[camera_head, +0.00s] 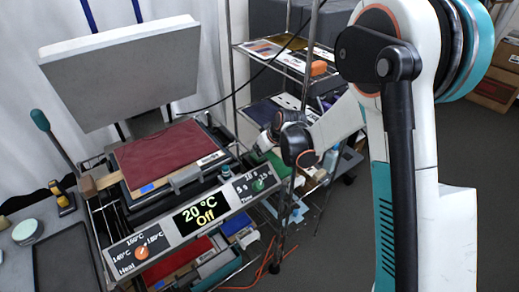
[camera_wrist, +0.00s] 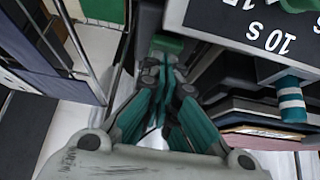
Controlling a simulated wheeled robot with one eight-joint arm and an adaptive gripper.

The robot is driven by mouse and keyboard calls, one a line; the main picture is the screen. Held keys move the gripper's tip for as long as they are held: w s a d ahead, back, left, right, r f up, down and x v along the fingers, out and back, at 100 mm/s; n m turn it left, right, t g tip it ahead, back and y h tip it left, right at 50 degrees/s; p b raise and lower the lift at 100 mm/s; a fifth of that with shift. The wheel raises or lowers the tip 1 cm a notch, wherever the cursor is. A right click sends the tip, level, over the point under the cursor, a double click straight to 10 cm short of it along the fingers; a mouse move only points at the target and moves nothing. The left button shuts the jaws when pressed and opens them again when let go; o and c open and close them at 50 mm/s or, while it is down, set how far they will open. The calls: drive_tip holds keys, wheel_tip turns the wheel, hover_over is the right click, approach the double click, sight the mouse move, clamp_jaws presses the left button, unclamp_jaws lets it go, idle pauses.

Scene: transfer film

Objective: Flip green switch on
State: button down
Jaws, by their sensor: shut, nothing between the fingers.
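The heat press control panel (camera_head: 190,222) has a lit display (camera_head: 198,213) reading 20 °C and Off. A green Time knob (camera_head: 258,185) sits at the panel's right end; part of it shows in the wrist view (camera_wrist: 300,4). A small teal switch-like part (camera_head: 225,172) stands behind the panel; a teal and white banded cylinder, seemingly the same part, shows in the wrist view (camera_wrist: 290,100). I cannot tell its switch position. My gripper (camera_wrist: 163,60) is shut and empty, apart from this part and to its left in the wrist view.
The press's raised grey upper plate (camera_head: 120,70) stands over a red cloth (camera_head: 165,153) on its bed. A wire shelf rack (camera_head: 290,60) with supplies stands behind my gripper. A teal-handled lever (camera_head: 40,120) is at left.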

drive_tip(key=shift+s+f+t+y+b, duration=0.15)
drive_tip(key=shift+f+t+y+b, duration=0.3)
drive_tip(key=shift+b, duration=0.5)
drive_tip(key=shift+s+d+f+t+y+b, duration=0.3)
drive_tip(key=shift+t+b, duration=0.25)
drive_tip(key=shift+b, duration=0.5)
drive_tip(key=shift+w+a+r+p, duration=0.1)
drive_tip(key=shift+r+p, duration=0.2)
drive_tip(key=shift+p, duration=0.1)
drive_tip(key=shift+w, duration=0.1)
drive_tip(key=shift+w+a+r, duration=0.2)
drive_tip(key=shift+w+a, duration=0.25)
drive_tip(key=shift+w, duration=0.15)
